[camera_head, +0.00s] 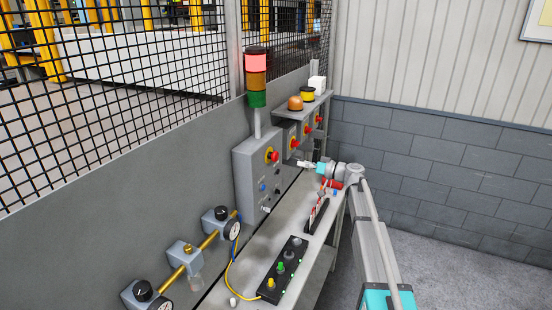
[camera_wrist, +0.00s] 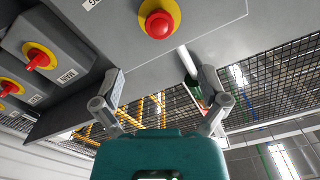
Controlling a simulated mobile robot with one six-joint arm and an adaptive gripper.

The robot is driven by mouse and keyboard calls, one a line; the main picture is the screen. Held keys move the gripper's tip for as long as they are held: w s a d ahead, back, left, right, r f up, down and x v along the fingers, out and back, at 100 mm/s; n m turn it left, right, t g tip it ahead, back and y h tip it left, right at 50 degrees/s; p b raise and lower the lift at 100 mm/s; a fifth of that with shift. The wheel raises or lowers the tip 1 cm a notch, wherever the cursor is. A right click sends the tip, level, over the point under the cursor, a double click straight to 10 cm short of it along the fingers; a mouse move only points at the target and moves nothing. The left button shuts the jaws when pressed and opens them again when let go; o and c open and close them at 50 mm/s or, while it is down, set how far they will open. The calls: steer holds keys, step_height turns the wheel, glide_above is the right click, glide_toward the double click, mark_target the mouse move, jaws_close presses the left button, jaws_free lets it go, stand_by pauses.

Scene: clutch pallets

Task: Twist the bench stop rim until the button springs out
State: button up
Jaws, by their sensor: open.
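The bench stop is a red button on a yellow ring (camera_head: 271,156), on the front of the grey control box (camera_head: 243,172) under the stack light. In the wrist view the red button (camera_wrist: 158,25) shows at the top centre, beyond the fingertips. My gripper (camera_head: 307,165) is to the right of the stop in the head view, apart from it. In the wrist view my gripper (camera_wrist: 154,76) is open, its two fingers spread wide with nothing between them. Whether the button is pressed in cannot be told.
Smaller boxes with red knobs on yellow plates (camera_wrist: 38,60) stand beside the control box. A stack light (camera_head: 257,75) rises from its top. Gauges (camera_head: 232,229) line the left.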

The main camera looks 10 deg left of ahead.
mark_target(277, 158)
steer(key=x, duration=1.1)
steer(key=shift+a, duration=0.3)
